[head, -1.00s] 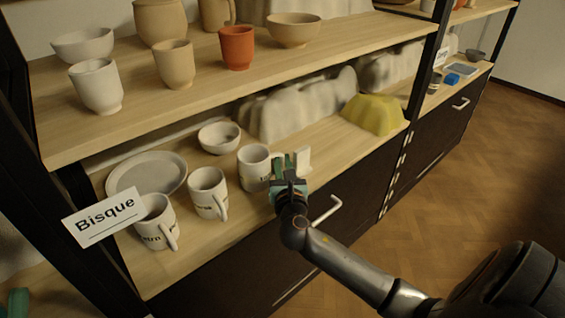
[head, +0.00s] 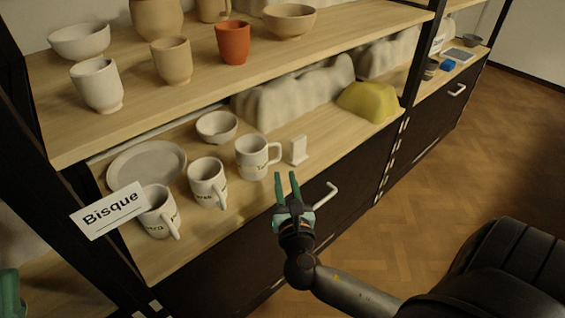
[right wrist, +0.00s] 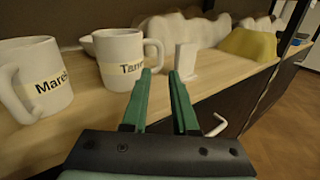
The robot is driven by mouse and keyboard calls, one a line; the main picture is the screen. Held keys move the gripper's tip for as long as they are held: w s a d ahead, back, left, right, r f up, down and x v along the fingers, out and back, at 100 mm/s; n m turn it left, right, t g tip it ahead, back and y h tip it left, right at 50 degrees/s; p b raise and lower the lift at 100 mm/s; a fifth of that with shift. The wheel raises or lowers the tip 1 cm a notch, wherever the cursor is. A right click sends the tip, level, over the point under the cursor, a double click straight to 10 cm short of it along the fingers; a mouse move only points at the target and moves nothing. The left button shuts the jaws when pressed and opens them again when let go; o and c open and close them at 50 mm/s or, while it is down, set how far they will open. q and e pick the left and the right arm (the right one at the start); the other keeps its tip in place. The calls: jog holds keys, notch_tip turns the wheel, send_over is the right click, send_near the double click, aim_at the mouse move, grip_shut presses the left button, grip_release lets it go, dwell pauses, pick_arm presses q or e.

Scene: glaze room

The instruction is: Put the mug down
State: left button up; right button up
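The white mug labelled "Tarr…" (head: 250,158) stands upright on the lower shelf, its handle to the right. It also shows in the right wrist view (right wrist: 118,64). My right gripper (head: 287,182) is open and empty, in front of the shelf edge and apart from this mug. In the right wrist view its two green fingers (right wrist: 160,80) are spread with nothing between them. A mug labelled "Mare…" (right wrist: 30,95) stands to the left, and a third mug (head: 157,215) stands further left. A green fingertip (head: 9,292) at the left edge appears to be my left gripper, mostly cut off.
A small white upright piece (head: 298,150) stands right of the mug. Behind are a bowl (head: 217,127), a plate (head: 140,160), a draped cloth (head: 290,103) and a yellow form (head: 368,101). A "Bisque" sign (head: 109,211) hangs at left. Drawers with handles (head: 325,193) are below.

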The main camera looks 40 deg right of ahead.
jog(key=s+a+r+m+t+y, duration=0.2)
jog(key=a+r+m+y, duration=0.3)
jog(key=a+y, duration=0.35)
jog(key=s+a+r+m+t+y, duration=0.1)
jog(key=a+r+m+y, duration=0.3)
jog(key=a+y, duration=0.4)
jog(key=s+a+r+m+t+y, duration=0.2)
jog(key=s+r+m+y, duration=0.5)
jog(key=r, duration=0.8)
jog(key=s+m+t, duration=0.1)
jog(key=s, duration=0.2)
jog(key=shift+s+a+m+y, duration=0.15)
jog(key=shift+a+m+y, duration=0.1)
jog(key=shift+m+y, duration=0.15)
jog(key=shift+r, duration=0.15)
